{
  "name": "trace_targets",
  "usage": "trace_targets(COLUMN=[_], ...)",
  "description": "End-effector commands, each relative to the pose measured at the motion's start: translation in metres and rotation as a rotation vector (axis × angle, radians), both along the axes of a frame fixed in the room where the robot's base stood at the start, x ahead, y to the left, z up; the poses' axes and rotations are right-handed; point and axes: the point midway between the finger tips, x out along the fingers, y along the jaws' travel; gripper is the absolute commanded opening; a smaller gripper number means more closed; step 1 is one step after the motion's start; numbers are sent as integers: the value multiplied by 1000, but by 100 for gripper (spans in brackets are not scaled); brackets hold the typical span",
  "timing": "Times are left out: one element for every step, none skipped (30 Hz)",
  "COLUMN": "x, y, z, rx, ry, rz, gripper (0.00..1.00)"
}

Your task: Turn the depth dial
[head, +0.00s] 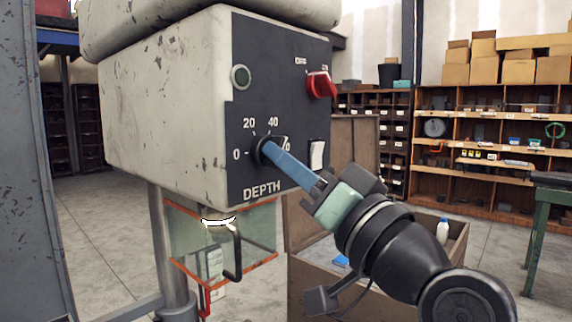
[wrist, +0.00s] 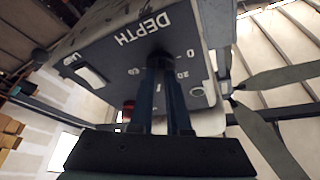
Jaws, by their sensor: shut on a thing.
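The depth dial (head: 262,150) is a black knob on the dark control panel (head: 280,90) of a worn white machine. Printed marks 0, 20 and 40 show around it, with DEPTH below; a further mark is partly hidden. My gripper (head: 268,151) comes in from the lower right with blue fingers, shut on the dial. The fingers hide much of the knob, so where it points cannot be told. In the wrist view the two blue fingers (wrist: 166,70) reach up to the dial (wrist: 160,58) under the upside-down DEPTH label.
The panel also carries a red switch (head: 320,85), a green button (head: 240,77) and a white rocker switch (head: 317,154) close to my gripper. An orange-edged clear guard (head: 255,230) hangs below the machine. A wooden crate (head: 300,290) stands behind my arm.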

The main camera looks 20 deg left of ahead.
Motion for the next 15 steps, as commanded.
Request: trace_targets(x=[0, 0, 0, 0, 0, 0, 0, 0, 0, 0, 0, 0, 0, 0, 0], y=[0, 0, 0, 0, 0, 0, 0, 0, 0, 0, 0, 0, 0, 0, 0], z=[0, 0, 0, 0, 0, 0, 0, 0, 0, 0, 0, 0, 0, 0, 0], rx=[0, 0, 0, 0, 0, 0, 0, 0, 0, 1, 1, 1, 1, 1, 1], ry=[1, 1, 1, 1, 1, 1, 1, 1, 1, 1, 1, 1, 1, 1, 1], rz=[-1, -1, -1, -1, -1, -1, -1, 0, 0, -1, -1, 0, 0, 0, 0], gripper=[0, 0, 0, 0, 20, 28, 33, 38, 45, 45, 45, 45, 45, 45, 45])
